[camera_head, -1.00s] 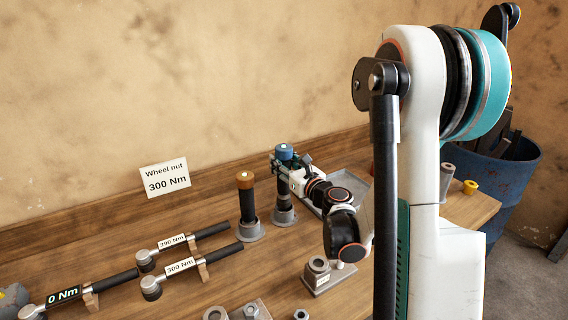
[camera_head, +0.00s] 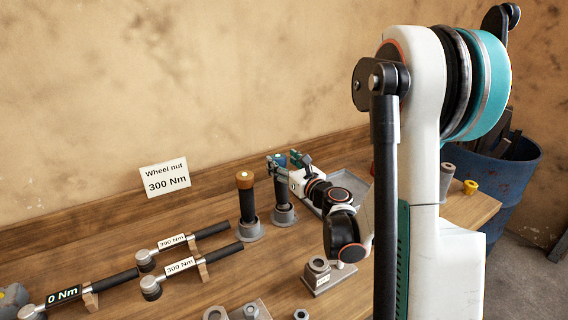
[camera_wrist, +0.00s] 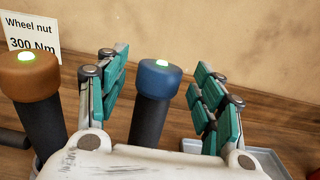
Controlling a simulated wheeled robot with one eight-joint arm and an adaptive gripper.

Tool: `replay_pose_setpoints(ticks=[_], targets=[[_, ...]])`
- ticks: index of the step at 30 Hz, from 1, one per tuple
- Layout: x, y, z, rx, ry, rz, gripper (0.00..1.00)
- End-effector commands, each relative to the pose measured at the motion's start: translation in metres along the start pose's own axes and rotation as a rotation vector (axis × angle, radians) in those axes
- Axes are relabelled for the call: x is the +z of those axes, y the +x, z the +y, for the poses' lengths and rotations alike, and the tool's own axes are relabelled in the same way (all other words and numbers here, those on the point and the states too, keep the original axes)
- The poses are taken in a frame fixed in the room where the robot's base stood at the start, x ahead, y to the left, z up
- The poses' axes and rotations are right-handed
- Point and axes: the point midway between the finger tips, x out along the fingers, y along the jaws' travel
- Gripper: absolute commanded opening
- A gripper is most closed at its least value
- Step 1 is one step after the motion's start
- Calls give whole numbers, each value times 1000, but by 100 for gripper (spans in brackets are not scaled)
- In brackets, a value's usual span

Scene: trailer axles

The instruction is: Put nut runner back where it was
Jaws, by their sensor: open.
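The nut runner with the blue cap (camera_wrist: 158,78) and dark body stands upright between my gripper's fingers in the wrist view, with visible room on both sides. In the head view, its grey base (camera_head: 283,214) is in a round holder on the bench, and its top is partly hidden by my gripper (camera_head: 284,162). My gripper, also in the wrist view (camera_wrist: 160,88), is open around it. A second nut runner with an orange-brown cap (camera_head: 245,180) stands upright to the left in its own grey holder; it also shows in the wrist view (camera_wrist: 30,75).
A sign (camera_head: 165,178) reads "Wheel nut 300 Nm". Torque wrenches (camera_head: 180,265) lie on rests at the left. A grey tray (camera_head: 350,172) is behind my wrist. A grey block (camera_head: 328,275) and several small parts sit near the front. A blue barrel (camera_head: 510,185) stands at the right.

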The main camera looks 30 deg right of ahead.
Motion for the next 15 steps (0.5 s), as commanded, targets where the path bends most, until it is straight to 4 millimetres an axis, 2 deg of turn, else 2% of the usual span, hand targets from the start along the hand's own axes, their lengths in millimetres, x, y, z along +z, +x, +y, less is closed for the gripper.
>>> replay_pose_setpoints(ticks=[2, 9, 15], targets=[[11, 0, 0, 0, 0, 0, 61], [8, -55, -1, -4, 0, 0, 61], [8, -94, -1, -3, 0, 0, 61]])
